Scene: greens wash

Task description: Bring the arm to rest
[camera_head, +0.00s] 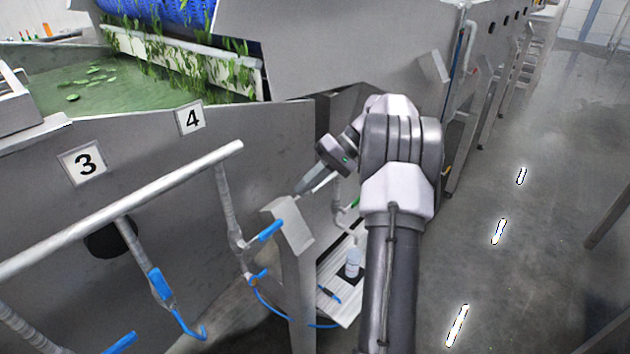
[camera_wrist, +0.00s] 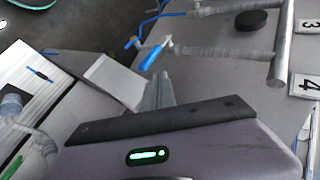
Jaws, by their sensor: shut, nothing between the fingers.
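My arm (camera_head: 390,260) rises from the bottom of the head view and bends left at its upper joints. My gripper (camera_head: 301,189) points down and left, with its tips close above the slanted top of a grey metal post (camera_head: 288,226) in the picture. I cannot tell whether the tips touch the post. In the wrist view, my gripper (camera_wrist: 160,88) shows its fingers together with nothing between them. The slanted plate of the post (camera_wrist: 113,80) lies beside them.
A wash tank (camera_head: 270,140) with greens in its water stands on the left, with number plates 3 (camera_head: 83,161) and 4 (camera_head: 190,118). A pipe rail (camera_head: 120,210) with blue-handled valves (camera_head: 268,231) runs along it. A white shelf (camera_head: 345,310) holds a bottle (camera_head: 352,264). Floor at right is open.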

